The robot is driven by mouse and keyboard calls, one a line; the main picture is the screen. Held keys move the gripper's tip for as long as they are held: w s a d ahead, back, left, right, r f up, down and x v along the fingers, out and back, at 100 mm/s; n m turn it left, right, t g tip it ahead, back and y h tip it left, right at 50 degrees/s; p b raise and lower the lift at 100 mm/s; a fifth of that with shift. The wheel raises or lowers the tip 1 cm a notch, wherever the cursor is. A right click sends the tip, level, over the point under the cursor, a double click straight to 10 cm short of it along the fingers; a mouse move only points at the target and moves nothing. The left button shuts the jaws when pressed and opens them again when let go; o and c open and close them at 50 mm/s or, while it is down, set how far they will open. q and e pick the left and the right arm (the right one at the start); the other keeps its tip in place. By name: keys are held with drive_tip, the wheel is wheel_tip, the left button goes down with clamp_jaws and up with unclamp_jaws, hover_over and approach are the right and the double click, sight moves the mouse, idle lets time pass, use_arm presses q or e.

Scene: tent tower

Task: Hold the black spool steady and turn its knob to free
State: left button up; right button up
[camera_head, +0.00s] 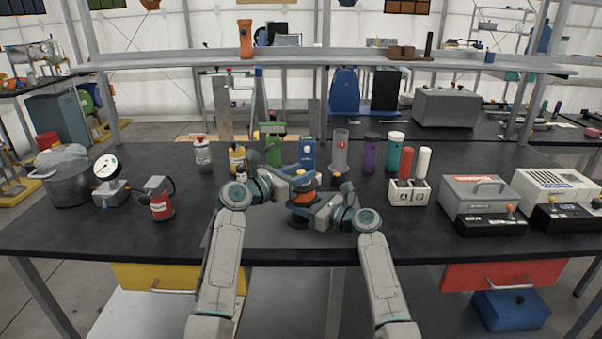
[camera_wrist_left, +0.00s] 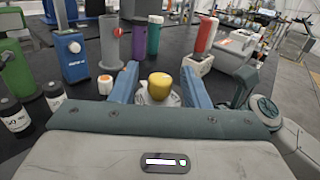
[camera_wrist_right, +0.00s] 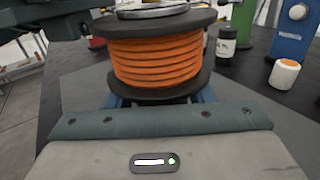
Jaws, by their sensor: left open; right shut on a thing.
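The black spool (camera_wrist_right: 160,92) has black flanges and is wound with orange cord (camera_wrist_right: 155,60). It stands upright on the table, and in the head view its orange winding (camera_head: 303,198) shows between my grippers. A yellow knob (camera_wrist_left: 160,82) sits on a silver disc on top. My left gripper (camera_wrist_left: 160,82) is open above the spool, with its blue fingers on either side of the knob; I cannot tell if they touch it. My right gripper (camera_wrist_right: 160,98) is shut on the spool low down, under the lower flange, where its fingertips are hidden.
Behind the spool stand a blue post (camera_head: 308,155), a green post (camera_head: 273,150), a grey cylinder (camera_head: 341,152) and a purple cylinder (camera_head: 371,155). A small white-and-orange jar (camera_wrist_right: 284,74) stands close by. A red canister (camera_head: 160,204) is at left, and a grey box (camera_head: 484,196) at right.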

use_arm(q)
drive_tip(key=shift+w+d, duration=0.25)
clamp_jaws()
drive_tip(key=shift+d+n+t+y, duration=0.1)
drive_tip(key=shift+n+t+y, duration=0.8)
drive_tip(key=shift+t+y, duration=0.2)
drive_tip(key=shift+n+t+y, duration=0.6)
drive_tip(key=shift+y, duration=0.2)
unclamp_jaws()
